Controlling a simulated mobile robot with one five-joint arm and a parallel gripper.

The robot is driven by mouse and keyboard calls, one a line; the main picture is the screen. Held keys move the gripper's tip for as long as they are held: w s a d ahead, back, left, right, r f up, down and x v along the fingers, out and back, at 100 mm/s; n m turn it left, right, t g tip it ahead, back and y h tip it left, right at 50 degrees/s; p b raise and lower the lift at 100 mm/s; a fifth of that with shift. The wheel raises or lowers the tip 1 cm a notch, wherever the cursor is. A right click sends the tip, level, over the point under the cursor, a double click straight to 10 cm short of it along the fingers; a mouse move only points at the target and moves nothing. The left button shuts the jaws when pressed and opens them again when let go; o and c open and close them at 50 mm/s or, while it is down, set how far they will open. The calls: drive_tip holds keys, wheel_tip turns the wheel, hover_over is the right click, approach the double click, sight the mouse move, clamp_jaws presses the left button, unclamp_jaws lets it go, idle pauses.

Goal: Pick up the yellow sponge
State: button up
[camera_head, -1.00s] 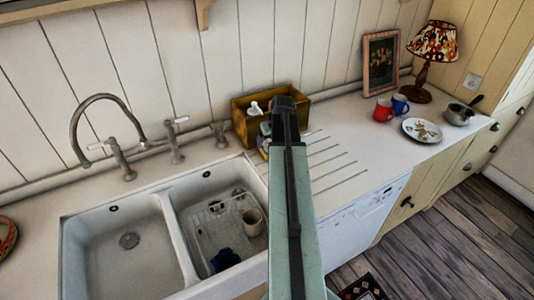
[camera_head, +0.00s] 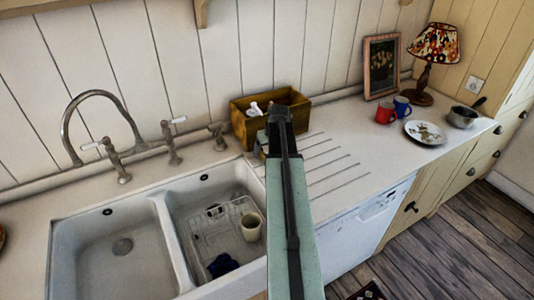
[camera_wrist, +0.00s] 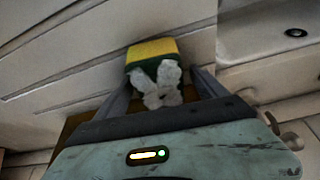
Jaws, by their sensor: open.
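The yellow sponge (camera_wrist: 152,50), with a green layer along its lower edge, shows in the wrist view on the pale counter. My gripper (camera_wrist: 162,80) is open, with one dark finger on each side of the picture's middle. The sponge lies beyond the fingertips, roughly in line with the gap. A white, lumpy object (camera_wrist: 157,85) shows between the fingers and covers part of the sponge's near side. In the head view my arm hides most of the gripper area, and I cannot make out the sponge clearly there.
The double sink (camera_head: 159,215) is at left, with a beige cup (camera_head: 251,227) inside. Mugs, a plate (camera_head: 426,133) and a lamp (camera_head: 436,45) stand right.

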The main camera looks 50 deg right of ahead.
drive_tip(key=shift+f, duration=0.2)
drive_tip(key=c, duration=1.4)
drive_tip(key=shift+r+p, duration=0.35)
drive_tip(key=shift+r, duration=0.15)
drive_tip(key=p+v, duration=0.3)
drive_tip(key=shift+w+d+r+p, duration=0.1)
drive_tip(key=shift+d+r+p, duration=0.1)
drive_tip(key=shift+r+p, duration=0.15)
drive_tip(key=s, duration=0.9)
drive_tip(key=s+r, duration=0.1)
drive_tip(key=s, duration=0.4)
drive_tip(key=shift+s+a+p, duration=0.1)
drive_tip(key=shift+a+p, duration=0.3)
drive_tip(key=shift+s, duration=0.55)
